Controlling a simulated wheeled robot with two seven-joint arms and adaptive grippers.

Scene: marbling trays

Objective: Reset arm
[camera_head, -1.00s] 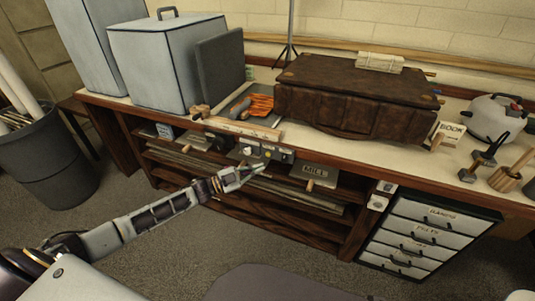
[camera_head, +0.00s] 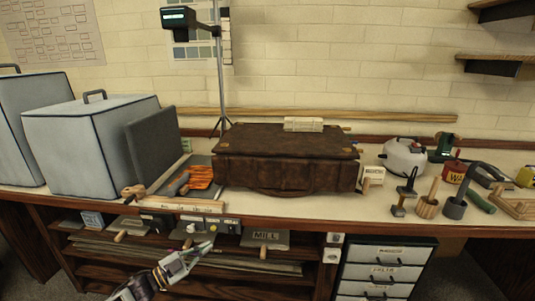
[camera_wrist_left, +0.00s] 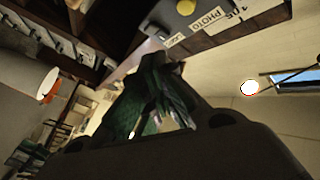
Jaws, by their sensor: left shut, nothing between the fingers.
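My left gripper (camera_head: 200,249) is shut and empty, in front of the workbench's open shelves, just below the front edge of the top. Its arm comes in from the bottom left of the head view. In the left wrist view its dark green fingers (camera_wrist_left: 155,95) are closed together, with nothing held between them. A control panel with knobs (camera_head: 208,226) on the bench front is just above the fingertips. My right gripper is not in either view.
A brown case (camera_head: 285,165) lies on the bench top, with grey boxes (camera_head: 85,140) to its left. A white pot (camera_head: 404,157) and several tools stand at the right. A labelled drawer unit (camera_head: 384,268) is under the bench. A lamp stand (camera_head: 219,70) rises behind.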

